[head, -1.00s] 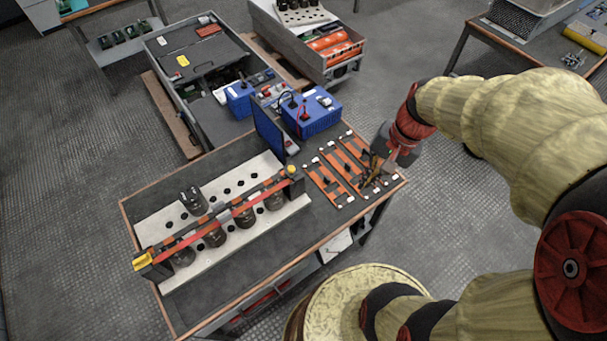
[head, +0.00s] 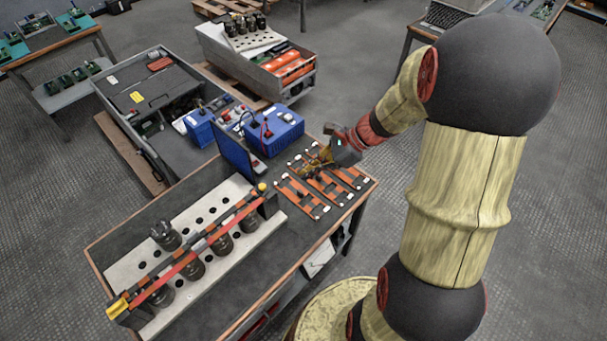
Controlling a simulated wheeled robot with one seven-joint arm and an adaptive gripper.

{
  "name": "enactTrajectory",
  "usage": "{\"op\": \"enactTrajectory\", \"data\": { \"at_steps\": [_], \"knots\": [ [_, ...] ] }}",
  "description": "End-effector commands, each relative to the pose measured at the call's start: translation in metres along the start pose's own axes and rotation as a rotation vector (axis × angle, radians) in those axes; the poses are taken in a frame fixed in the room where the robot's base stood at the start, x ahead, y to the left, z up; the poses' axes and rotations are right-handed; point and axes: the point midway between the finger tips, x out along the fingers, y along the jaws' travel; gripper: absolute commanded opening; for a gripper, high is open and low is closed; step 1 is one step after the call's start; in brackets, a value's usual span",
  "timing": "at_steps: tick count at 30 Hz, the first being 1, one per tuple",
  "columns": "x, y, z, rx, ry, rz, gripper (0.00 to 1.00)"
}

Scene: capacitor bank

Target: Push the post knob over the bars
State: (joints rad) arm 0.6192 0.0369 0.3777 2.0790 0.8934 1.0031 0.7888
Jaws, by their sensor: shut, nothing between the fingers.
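A white perforated plate (head: 128,267) carries several dark capacitors (head: 194,266). A long red bar (head: 200,250) and a darker, orange-marked bar run over them between black end blocks. A small yellow knob (head: 262,187) tops the block at the far right end; a larger yellow piece (head: 117,307) sits on the near left end. I cannot tell for sure which is the post knob. My gripper (head: 309,166) is shut and empty, low at the far end of the flat orange bars (head: 322,187), right of the rack and apart from both yellow pieces. I cannot tell whether it touches the bars.
A dark upright panel (head: 237,155) and a blue box (head: 275,128) stand at the table's back, left of my gripper. An open grey case (head: 150,95) and a grey bin (head: 290,80) stand beyond. The tabletop in front of the flat orange bars is clear.

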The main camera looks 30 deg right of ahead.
Motion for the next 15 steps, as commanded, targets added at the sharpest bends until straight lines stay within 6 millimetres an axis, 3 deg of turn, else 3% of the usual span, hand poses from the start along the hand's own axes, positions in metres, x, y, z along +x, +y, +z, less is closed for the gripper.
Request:
{"op": "enactTrajectory", "data": {
  "at_steps": [1, 9, 15],
  "knots": [
    [0.014, 0.001, -0.002, -0.002, 0.000, 0.004, 0.00],
    [0.068, 0.002, -0.003, -0.004, 0.000, 0.006, 0.00],
    [0.093, 0.001, 0.013, -0.006, 0.000, 0.003, 0.00]
  ]
}}
